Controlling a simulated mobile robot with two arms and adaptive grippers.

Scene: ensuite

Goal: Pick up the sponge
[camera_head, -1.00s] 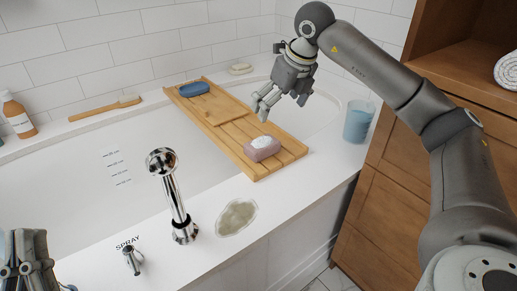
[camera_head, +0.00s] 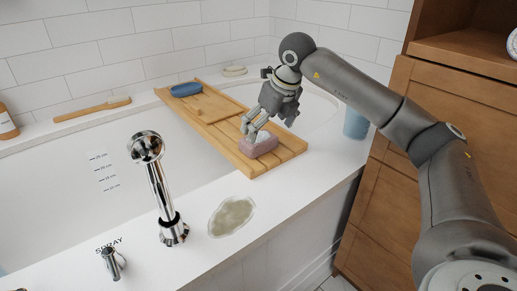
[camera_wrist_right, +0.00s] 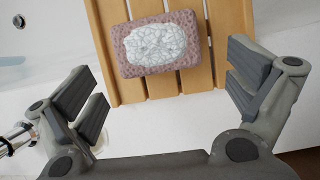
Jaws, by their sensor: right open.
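A pink sponge (camera_head: 259,147) with white foam on top lies on the near end of the wooden bath tray (camera_head: 285,155). In the right wrist view the sponge (camera_wrist_right: 158,44) shows whole, with foam over most of its upper face, ahead of my fingers. My right gripper (camera_head: 256,130) is open just above the sponge, its fingers partly covering the foam in the head view. In the wrist view its fingers (camera_wrist_right: 165,85) stand wide apart with nothing between them; I cannot tell whether they touch the sponge. My left gripper is out of view.
A blue oval object (camera_head: 186,89) lies on the tray's far end. A chrome hand shower (camera_head: 158,190), a tap handle (camera_head: 112,264) and a murky puddle (camera_head: 231,215) are on the near rim. A blue cup (camera_head: 356,120) stands right, beside the wooden cabinet (camera_head: 385,205).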

